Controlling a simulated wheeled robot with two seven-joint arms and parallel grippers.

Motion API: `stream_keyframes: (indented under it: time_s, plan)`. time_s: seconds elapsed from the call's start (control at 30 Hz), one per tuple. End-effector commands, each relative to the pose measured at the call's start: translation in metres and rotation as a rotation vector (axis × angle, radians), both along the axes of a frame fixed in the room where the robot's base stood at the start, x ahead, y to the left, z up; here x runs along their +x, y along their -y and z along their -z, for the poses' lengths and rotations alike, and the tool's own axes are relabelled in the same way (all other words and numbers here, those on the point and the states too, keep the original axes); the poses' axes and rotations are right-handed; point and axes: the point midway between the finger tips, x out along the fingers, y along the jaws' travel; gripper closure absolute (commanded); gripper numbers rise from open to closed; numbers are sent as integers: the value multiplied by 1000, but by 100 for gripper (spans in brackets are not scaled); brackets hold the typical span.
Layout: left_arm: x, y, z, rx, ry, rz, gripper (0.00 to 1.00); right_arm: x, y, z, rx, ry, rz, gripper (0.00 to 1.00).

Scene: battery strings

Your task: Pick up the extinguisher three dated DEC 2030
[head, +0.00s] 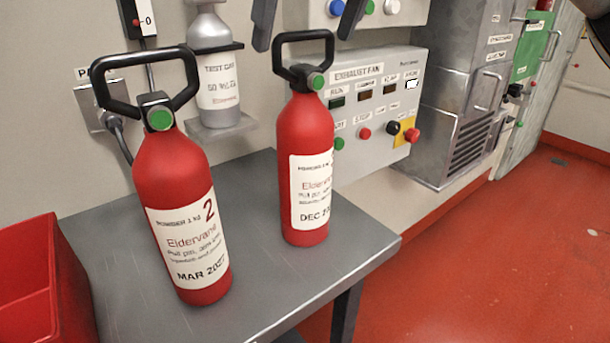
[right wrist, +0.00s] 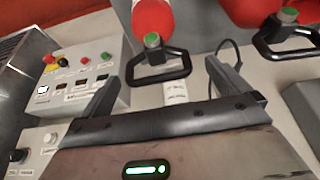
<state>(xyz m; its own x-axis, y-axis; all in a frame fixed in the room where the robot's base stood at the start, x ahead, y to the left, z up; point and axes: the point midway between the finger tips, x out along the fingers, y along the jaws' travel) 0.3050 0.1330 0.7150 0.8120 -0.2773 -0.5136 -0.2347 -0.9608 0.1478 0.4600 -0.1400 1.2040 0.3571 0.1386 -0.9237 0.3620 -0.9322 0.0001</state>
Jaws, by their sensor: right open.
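The red extinguisher with a label reading "DEC 20.." (head: 307,150) stands upright on the grey table, its last digits turned out of sight. Its black loop handle and green gauge point up. It also shows in the right wrist view (right wrist: 153,18). A second red extinguisher (head: 180,190), marked 2 and MAR 2027, stands to its left, and part of it shows in the right wrist view (right wrist: 262,10). My right gripper (head: 305,38) is open and empty, its fingers on either side of the DEC extinguisher's handle, apart from it. My left gripper is out of view.
The grey table (head: 265,205) has clear room at its right front. A red bin (head: 28,270) stands at left. A test gas cylinder (head: 217,80) sits on a wall shelf behind. The exhaust fan panel (head: 372,80) is close behind the DEC extinguisher.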

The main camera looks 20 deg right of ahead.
Motion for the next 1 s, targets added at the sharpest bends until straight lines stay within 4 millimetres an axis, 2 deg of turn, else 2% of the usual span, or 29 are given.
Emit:
stream_keyframes:
  time_s: [0.4,0.67,0.7,1.0]
  plan:
    - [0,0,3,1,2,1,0,21,-4,45,1,-1,1,0]
    - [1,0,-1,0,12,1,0,23,-4,48,1,1,2,0]
    - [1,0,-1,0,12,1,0,23,-4,48,1,1,2,3]
    - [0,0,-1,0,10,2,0,22,-4,48,1,1,1,86]
